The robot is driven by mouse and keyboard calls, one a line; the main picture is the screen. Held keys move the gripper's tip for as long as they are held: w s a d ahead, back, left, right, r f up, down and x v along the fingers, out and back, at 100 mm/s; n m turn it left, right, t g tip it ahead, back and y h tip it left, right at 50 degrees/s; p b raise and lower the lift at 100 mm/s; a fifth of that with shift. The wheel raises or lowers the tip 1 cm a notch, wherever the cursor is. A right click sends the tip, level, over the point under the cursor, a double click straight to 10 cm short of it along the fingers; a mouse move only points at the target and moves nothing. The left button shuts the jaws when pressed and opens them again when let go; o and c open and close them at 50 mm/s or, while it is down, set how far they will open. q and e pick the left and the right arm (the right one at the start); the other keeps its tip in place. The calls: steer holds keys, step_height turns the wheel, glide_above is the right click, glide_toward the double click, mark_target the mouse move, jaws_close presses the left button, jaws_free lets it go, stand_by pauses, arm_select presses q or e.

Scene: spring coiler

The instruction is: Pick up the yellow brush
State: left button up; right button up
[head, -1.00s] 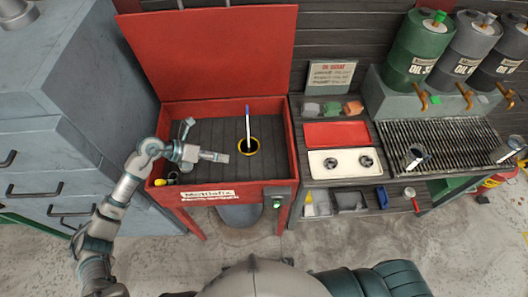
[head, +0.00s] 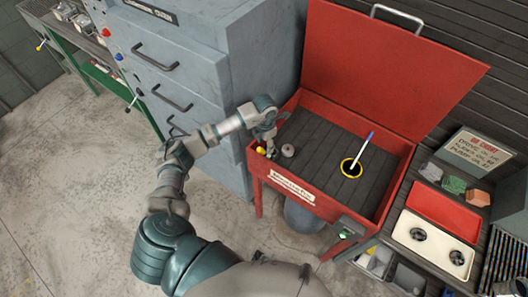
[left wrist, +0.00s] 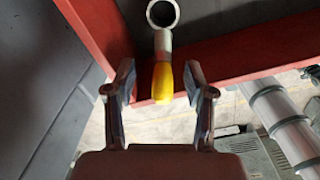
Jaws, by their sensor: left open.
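The yellow brush (head: 261,150) lies at the near left corner of the red bin. In the left wrist view its yellow handle (left wrist: 162,82) points toward the gripper, with a grey shaft beyond it. My left gripper (head: 268,137) is over that corner, pointing down. In the left wrist view the gripper (left wrist: 159,72) is open, with the handle's end between its two fingers and a gap on each side. The brush's far end is not clear. My right gripper is not in view.
The red bin's front rim (left wrist: 235,62) runs close under my fingers. A grey round piece (head: 287,150) lies beside the brush. A white-and-blue stick (head: 362,151) stands in a yellow-rimmed hole. A grey drawer cabinet (head: 180,60) is close on the left. The raised red lid (head: 390,65) stands behind.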

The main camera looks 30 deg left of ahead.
mark_target(264, 154)
arm_select(q)
steer(key=shift+a+f, duration=0.15)
steer(key=shift+f, duration=0.55)
steer(key=f, duration=0.3)
steer(key=s+f+p, duration=0.1)
steer(key=shift+d+f, duration=0.2)
steer(key=shift+f, duration=0.2)
steer(key=shift+a, duration=0.1)
jaws_close()
